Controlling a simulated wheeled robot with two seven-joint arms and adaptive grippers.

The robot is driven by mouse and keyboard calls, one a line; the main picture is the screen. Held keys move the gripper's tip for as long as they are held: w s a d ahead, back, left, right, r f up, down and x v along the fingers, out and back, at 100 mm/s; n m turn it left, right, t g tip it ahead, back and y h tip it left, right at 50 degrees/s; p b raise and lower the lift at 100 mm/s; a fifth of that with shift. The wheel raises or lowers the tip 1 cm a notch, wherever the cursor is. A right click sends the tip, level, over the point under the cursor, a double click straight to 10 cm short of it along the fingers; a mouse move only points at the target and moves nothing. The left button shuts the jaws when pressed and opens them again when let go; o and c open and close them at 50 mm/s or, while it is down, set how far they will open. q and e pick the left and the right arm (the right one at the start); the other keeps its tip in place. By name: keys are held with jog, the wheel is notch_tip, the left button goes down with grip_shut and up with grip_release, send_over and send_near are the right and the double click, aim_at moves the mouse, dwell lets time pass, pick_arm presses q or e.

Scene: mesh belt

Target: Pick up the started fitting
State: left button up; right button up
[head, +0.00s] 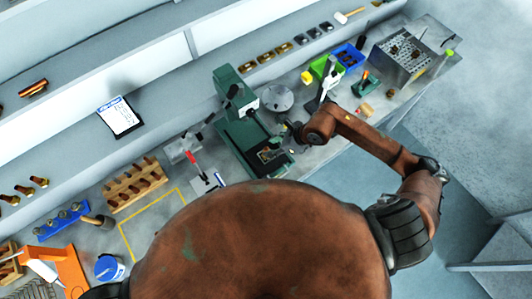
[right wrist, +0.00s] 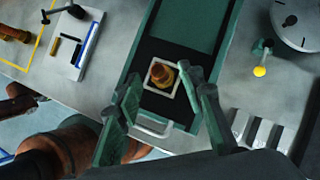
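The started fitting, a brass-coloured piece (right wrist: 163,75), stands in a pale square frame on the dark bed of the green press (right wrist: 185,28). In the head view the press (head: 238,130) stands mid-bench, and the fitting is too small and covered to make out surely. My right gripper (right wrist: 166,100) is open, with its green-grey fingers spread to either side below the fitting in the right wrist view. I see no finger touching it, and nothing is held. In the head view the right gripper (head: 282,143) is over the front of the press bed, small and dark. My left gripper is not in view.
A round grey plate (head: 277,98) and a green bin (head: 326,67) with a blue bin (head: 349,57) lie right of the press. Left are a small lever fixture (right wrist: 76,42), a wooden rack (head: 135,186) and a yellow-outlined bench area (head: 150,222).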

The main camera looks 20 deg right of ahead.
aim_at(266, 149)
jog(key=p+x, duration=0.1)
jog(key=x, duration=0.3)
jog(key=shift+a, duration=0.15)
jog(key=shift+c, duration=0.4)
jog(key=shift+r, duration=0.1)
grip_shut()
